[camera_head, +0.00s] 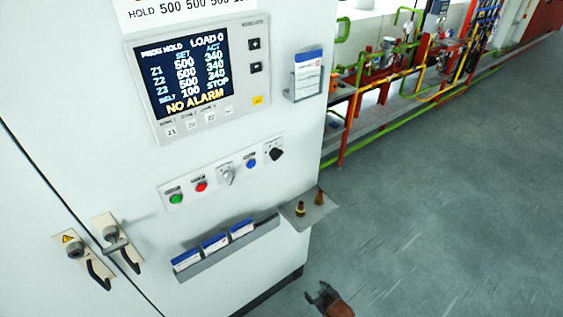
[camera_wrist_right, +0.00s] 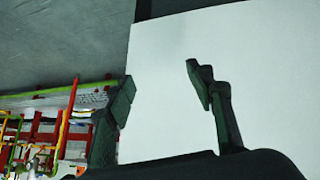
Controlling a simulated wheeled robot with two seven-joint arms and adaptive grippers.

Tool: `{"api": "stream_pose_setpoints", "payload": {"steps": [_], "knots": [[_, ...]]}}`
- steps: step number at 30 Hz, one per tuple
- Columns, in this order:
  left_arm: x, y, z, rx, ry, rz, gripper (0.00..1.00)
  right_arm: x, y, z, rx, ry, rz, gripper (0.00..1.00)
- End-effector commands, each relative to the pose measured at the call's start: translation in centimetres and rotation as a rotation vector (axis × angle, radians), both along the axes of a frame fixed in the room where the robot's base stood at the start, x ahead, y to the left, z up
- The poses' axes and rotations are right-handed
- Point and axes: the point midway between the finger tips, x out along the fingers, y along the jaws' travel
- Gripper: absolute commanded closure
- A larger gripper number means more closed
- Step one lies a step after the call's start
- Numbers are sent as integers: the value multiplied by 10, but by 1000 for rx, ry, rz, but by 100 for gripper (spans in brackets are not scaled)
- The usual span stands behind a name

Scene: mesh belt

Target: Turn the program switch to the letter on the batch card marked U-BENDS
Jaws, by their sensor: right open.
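A strip on the white cabinet front carries a grey rotary switch (camera_head: 227,175) and a black rotary knob (camera_head: 275,154); their labels are too small to read, so I cannot tell which is the program switch. Three blue-and-white cards stand in a rack below: left card (camera_head: 187,260), middle card (camera_head: 215,242), right card (camera_head: 241,228). Their print is unreadable. My right gripper (camera_head: 319,293) is low, right of the cabinet, open, empty and apart from the switches. In the right wrist view its spread fingers (camera_wrist_right: 160,80) show before a white surface. My left gripper is out of view.
The strip also has green (camera_head: 176,198), red (camera_head: 201,186) and blue (camera_head: 251,163) buttons. A display (camera_head: 187,75) reads NO ALARM. A small shelf (camera_head: 318,212) with two brass-coloured pieces juts out at the cabinet corner. Another card holder (camera_head: 307,74) hangs above. Floor at right is clear.

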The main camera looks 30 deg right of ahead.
Motion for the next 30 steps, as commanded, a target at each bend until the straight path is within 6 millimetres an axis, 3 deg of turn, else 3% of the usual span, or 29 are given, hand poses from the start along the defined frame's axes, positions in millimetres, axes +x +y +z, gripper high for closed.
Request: {"api": "stream_pose_setpoints", "payload": {"steps": [1, 3, 6, 9, 18, 21, 30], "knots": [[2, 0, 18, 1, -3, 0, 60, 24, -6, 64, -16, -73, -3, 51], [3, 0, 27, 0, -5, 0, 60, 45, -12, 125, -30, -146, -10, 51], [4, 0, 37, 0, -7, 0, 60, 63, -16, 195, -47, -231, -15, 51], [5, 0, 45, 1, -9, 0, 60, 73, -18, 250, -59, -297, -20, 51], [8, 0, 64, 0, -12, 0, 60, 83, -20, 376, -88, -451, -26, 51], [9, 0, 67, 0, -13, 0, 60, 96, -22, 414, -102, -543, -8, 51], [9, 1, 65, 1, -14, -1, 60, 138, -20, 479, -136, -819, 105, 51]]}}
